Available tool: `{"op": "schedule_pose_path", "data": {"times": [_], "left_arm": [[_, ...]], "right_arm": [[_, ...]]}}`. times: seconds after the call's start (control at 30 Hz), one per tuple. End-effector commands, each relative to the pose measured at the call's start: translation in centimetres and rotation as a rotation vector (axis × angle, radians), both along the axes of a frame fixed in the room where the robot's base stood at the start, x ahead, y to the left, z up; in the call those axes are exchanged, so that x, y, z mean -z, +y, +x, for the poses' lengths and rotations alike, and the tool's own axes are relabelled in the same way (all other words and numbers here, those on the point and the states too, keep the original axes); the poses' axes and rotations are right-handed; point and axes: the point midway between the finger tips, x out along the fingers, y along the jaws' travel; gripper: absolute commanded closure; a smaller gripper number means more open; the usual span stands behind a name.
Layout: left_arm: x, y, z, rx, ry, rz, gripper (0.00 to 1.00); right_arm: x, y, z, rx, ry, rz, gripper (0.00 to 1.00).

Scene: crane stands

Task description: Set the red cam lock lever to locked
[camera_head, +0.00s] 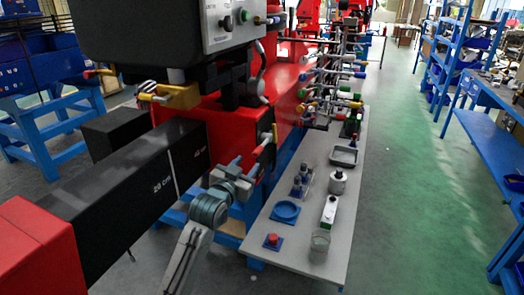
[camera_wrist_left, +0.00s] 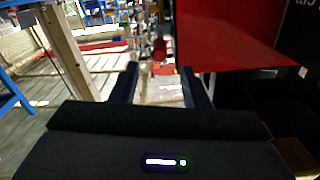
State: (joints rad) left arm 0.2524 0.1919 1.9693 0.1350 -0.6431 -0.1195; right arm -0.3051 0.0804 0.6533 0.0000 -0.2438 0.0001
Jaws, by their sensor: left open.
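A small lever with a red grip (camera_head: 265,138) sits on the side of the red machine body in the head view, beside a brass-coloured part. A small red knob-like piece (camera_wrist_left: 159,49), which looks like the same lever, shows ahead between the fingers in the left wrist view. My left gripper (camera_head: 249,164) is just below and left of the lever in the head view. Its two dark fingers (camera_wrist_left: 159,82) are spread with nothing between them and look apart from the lever. Whether the lever is locked cannot be told. My right gripper is not in view.
A black beam (camera_head: 125,195) with white markings lies left of my left arm. A grey control box (camera_head: 232,20) hangs above. A low grey table (camera_head: 285,222) with a blue dish (camera_head: 286,211), bottles and a red button stands at right. The green floor aisle (camera_head: 400,180) is clear.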

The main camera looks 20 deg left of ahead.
Motion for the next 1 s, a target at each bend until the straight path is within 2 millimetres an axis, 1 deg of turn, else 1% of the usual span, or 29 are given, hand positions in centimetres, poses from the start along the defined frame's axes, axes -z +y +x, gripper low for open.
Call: {"op": "schedule_pose_path", "data": {"times": [0.03, 0.2, 0.3, 0.4, 0.6, 0.87, 0.9, 0.97, 1.0], "left_arm": [[-0.3, -0.1, 1.0, 0.0, 0.0, -0.003, 0.59], [-0.3, -0.2, 4.4, 0.0, 0.001, -0.002, 0.59], [-0.3, -0.3, 6.1, 0.0, 0.001, -0.002, 0.59], [-0.2, -0.3, 7.4, 0.0, 0.002, -0.003, 0.59], [0.0, -0.3, 8.6, 0.0, 0.001, -0.001, 0.59], [0.0, -0.3, 8.7, 0.0, 0.001, -0.001, 0.59], [0.0, -0.3, 8.7, 0.0, 0.001, -0.001, 0.62], [0.0, -0.3, 8.7, 0.0, 0.001, -0.001, 0.74], [0.0, -0.3, 8.7, 0.0, 0.001, -0.001, 0.82]], "right_arm": [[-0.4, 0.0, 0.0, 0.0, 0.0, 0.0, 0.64], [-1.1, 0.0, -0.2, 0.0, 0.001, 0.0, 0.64], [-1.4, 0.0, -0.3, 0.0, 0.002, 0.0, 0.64], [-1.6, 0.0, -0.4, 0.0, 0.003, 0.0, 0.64], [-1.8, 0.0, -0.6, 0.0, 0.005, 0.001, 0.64], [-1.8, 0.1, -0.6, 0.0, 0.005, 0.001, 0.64], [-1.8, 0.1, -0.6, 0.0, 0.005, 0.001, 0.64], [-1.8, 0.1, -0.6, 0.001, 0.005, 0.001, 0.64], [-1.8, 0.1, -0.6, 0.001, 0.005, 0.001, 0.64]]}}
